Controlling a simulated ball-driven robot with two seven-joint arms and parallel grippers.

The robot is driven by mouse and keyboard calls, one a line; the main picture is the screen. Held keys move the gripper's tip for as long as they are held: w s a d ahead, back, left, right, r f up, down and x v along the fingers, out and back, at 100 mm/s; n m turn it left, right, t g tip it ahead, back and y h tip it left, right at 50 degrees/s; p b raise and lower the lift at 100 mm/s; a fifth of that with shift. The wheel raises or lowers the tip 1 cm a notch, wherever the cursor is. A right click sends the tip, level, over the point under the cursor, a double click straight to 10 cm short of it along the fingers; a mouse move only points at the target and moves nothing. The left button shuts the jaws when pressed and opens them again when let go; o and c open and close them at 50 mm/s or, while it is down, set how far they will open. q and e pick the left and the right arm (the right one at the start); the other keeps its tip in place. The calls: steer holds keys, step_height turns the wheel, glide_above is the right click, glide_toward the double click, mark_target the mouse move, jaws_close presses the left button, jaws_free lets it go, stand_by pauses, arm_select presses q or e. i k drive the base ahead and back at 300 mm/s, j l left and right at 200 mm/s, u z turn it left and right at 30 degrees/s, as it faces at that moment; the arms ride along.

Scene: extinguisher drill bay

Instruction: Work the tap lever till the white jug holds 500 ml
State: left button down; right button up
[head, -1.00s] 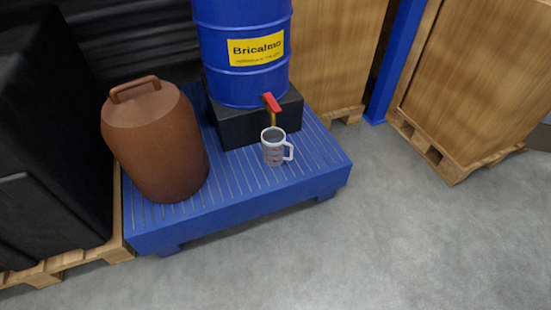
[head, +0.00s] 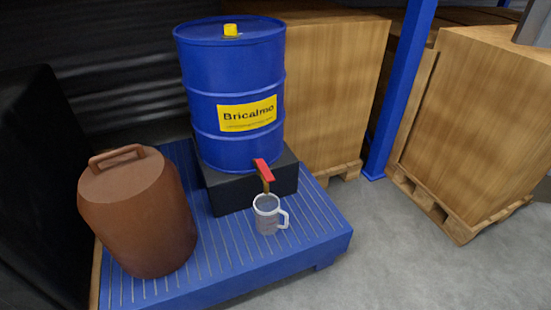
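The white jug (head: 266,219) stands upright on the slatted blue platform, under the tap, with its handle to the right. Its fill level is too small to read. The red tap lever (head: 263,170) is on the brass-coloured tap low on the front of the blue drum (head: 229,95). I cannot tell whether liquid is running. The drum carries a yellow label and stands on a black block (head: 230,193).
A brown lidded container (head: 138,215) with a top handle stands left of the jug on the blue platform (head: 220,270). Wooden crates on pallets (head: 485,130) and a blue post (head: 400,90) stand right. Grey floor (head: 420,265) is clear at front right.

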mark_target(267, 174)
steer(key=i+z, duration=0.15)
steer(key=i, duration=0.4)
steer(key=i+j+z, duration=0.2)
steer(key=i, duration=0.35)
